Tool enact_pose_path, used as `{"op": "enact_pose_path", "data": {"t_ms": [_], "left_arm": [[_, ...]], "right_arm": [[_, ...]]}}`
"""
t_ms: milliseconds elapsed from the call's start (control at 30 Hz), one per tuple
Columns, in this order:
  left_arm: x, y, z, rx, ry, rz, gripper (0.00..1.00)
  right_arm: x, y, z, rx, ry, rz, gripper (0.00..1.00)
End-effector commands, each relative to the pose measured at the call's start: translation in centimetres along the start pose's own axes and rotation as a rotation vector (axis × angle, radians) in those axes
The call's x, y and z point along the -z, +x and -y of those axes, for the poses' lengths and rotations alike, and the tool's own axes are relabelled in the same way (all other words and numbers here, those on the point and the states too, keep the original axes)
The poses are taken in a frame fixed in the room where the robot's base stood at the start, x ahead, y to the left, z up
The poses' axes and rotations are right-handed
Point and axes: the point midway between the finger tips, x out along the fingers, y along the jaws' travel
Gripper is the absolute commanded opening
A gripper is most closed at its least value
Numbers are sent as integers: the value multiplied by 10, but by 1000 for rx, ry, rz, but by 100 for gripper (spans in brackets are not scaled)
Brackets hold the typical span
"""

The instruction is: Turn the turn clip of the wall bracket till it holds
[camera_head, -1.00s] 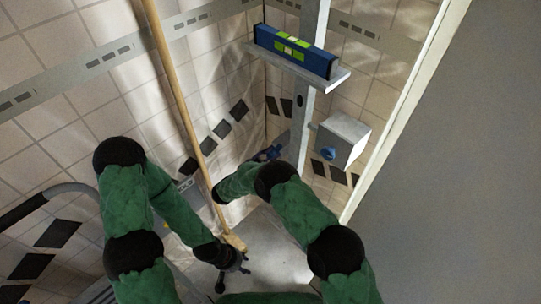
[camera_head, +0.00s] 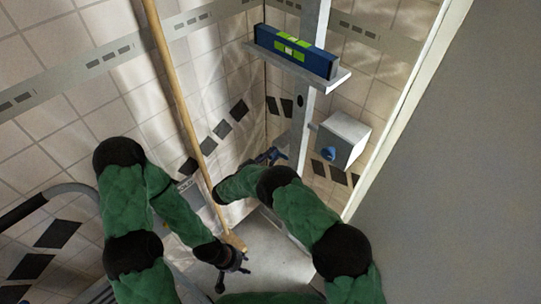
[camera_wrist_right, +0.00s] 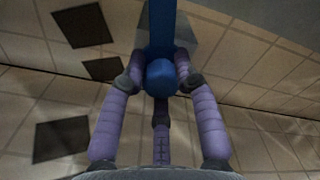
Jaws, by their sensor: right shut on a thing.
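In the right wrist view, the blue turn clip (camera_wrist_right: 161,25) shows as a flat bar running up to the top edge, with a round blue knob (camera_wrist_right: 160,78) at its near end. The three purple fingers of my right gripper (camera_wrist_right: 160,85) are shut around this knob. A pale bracket part (camera_wrist_right: 187,32) shows partly behind the bar. In the head view my right gripper (camera_head: 272,156) is small and dark beside the wall post, and the clip is mostly hidden there. My left gripper (camera_head: 233,262) hangs low, away from the bracket; its finger opening is unclear.
A grey post (camera_head: 309,105) carries a shelf (camera_head: 340,80) with a blue and green level (camera_head: 295,50). A grey box (camera_head: 345,133) with a blue knob (camera_head: 329,153) is right of the post. A wooden pole (camera_head: 180,105) leans near my left arm. A grey panel (camera_head: 460,160) fills the right.

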Motion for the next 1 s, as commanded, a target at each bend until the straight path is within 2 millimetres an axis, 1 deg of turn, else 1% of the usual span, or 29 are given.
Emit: {"op": "enact_pose_path", "data": {"t_ms": [33, 200, 400, 967, 1000], "left_arm": [[0, 0, 0, 0, 0, 0, 40], [0, 0, 0, 0, 0, 0, 40], [0, 0, 0, 0, 0, 0, 40], [0, 0, 0, 0, 0, 0, 40], [0, 0, 0, 0, 0, 0, 40]], "right_arm": [[-5, 2, -7, -4, 43, 13, 0], [-5, 2, -6, -3, 135, 13, 0], [-5, 2, -4, -2, 199, 13, 0], [-4, 2, -1, 2, 221, 12, 0], [-4, 2, 0, 2, 220, 12, 39]]}}
